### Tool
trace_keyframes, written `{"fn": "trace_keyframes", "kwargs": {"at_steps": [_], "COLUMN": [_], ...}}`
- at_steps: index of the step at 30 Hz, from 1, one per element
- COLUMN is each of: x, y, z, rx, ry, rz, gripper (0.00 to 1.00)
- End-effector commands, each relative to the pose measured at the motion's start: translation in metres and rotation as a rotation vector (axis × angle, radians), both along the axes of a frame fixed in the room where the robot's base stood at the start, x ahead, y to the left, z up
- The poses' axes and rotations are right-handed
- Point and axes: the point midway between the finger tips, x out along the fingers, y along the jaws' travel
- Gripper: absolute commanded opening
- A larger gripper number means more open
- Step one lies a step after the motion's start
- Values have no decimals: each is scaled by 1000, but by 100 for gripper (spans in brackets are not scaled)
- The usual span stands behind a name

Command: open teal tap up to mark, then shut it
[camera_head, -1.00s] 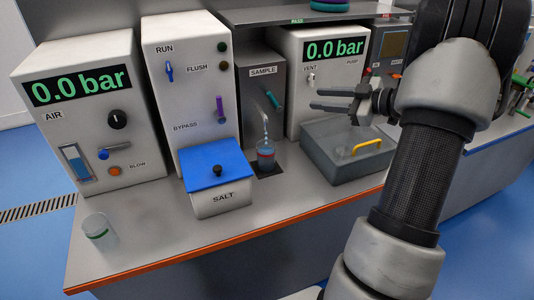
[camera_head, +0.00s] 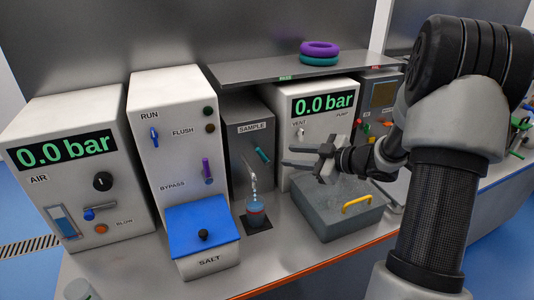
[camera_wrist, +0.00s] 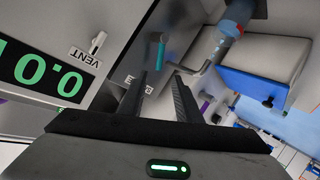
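The teal tap handle (camera_head: 263,155) is on the front of the grey SAMPLE box (camera_head: 240,115), slanting down to the right. My gripper (camera_head: 285,157) is just right of it, with two fingers apart and nothing between them. In the wrist view the teal handle (camera_wrist: 160,52) shows just beyond the open fingertips (camera_wrist: 160,78), apart from them as far as I can tell. A metal spout (camera_head: 252,172) points down over a clear vessel (camera_head: 256,215) with blue and a reddish band.
A grey basin (camera_head: 335,222) with a yellow handle (camera_head: 357,205) sits below my arm. A white VENT panel (camera_head: 323,112) reading 0.0 bar stands behind. Left of the spout is a white panel with a purple BYPASS lever (camera_head: 206,168) and a blue-lidded SALT box (camera_head: 205,238).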

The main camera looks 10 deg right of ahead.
Motion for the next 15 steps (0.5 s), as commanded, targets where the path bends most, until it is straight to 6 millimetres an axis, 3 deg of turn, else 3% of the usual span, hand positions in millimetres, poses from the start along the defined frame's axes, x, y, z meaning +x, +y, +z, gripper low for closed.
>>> {"fn": "trace_keyframes", "kwargs": {"at_steps": [9,15], "x": [52,76], "y": [43,62], "z": [-26,-37], "rx": [2,1], "ry": [2,0], "rz": [1,2], "gripper": [31,31]}}
